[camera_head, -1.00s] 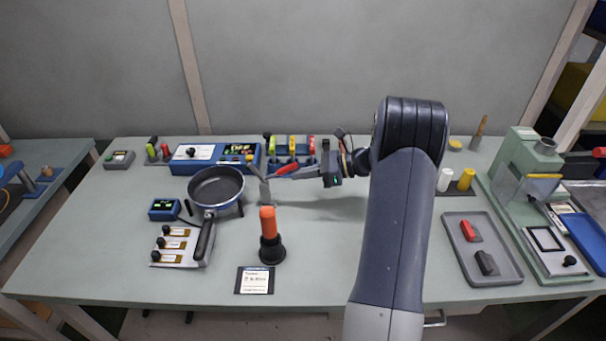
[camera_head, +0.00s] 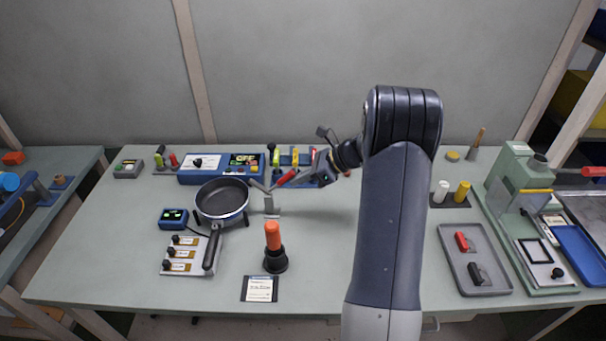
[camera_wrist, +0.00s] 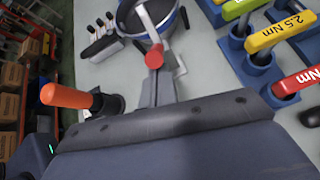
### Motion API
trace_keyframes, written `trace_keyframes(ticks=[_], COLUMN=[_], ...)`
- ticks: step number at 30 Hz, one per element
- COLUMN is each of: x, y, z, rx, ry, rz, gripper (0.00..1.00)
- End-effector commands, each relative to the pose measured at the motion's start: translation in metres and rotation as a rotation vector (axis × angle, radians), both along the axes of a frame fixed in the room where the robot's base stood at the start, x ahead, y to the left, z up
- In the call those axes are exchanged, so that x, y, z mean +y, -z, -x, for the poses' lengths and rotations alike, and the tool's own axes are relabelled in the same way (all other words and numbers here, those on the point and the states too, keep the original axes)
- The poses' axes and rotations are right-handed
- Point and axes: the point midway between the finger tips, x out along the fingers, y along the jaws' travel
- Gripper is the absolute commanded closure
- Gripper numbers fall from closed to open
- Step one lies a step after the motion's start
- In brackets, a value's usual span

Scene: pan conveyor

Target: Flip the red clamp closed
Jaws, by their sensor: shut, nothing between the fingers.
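The red clamp's handle (camera_head: 287,178) slants up to the right from its grey metal base (camera_head: 272,207), beside the pan (camera_head: 222,198). A grey clamp arm reaches up and left toward the pan's rim. In the wrist view the handle shows end-on as a red knob (camera_wrist: 154,57), with the pan (camera_wrist: 137,22) beyond it. My gripper (camera_head: 318,173) is shut and empty, tilted, just right of the handle's upper end. I cannot tell whether it touches the handle.
Coloured torque drivers stand in a blue rack (camera_wrist: 262,65) close behind my gripper. An orange-handled tool (camera_head: 273,240) stands upright in front of the clamp. A blue control box (camera_head: 205,172) is behind the pan.

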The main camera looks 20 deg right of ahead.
Motion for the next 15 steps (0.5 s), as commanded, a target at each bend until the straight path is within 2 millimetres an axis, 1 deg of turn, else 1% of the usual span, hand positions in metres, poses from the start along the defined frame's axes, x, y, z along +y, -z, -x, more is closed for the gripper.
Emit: trace_keyframes(ticks=[1,3,7,15], x=[0.005,0.009,0.018,0.035], y=[-0.017,-0.022,-0.029,-0.039], z=[-0.002,-0.003,-0.007,-0.015], rx=[0.015,0.041,0.088,0.088], ry=[-0.004,-0.005,-0.005,-0.001], rz=[0.044,0.106,0.219,0.208], gripper=[1.00,1.00,1.00,1.00])
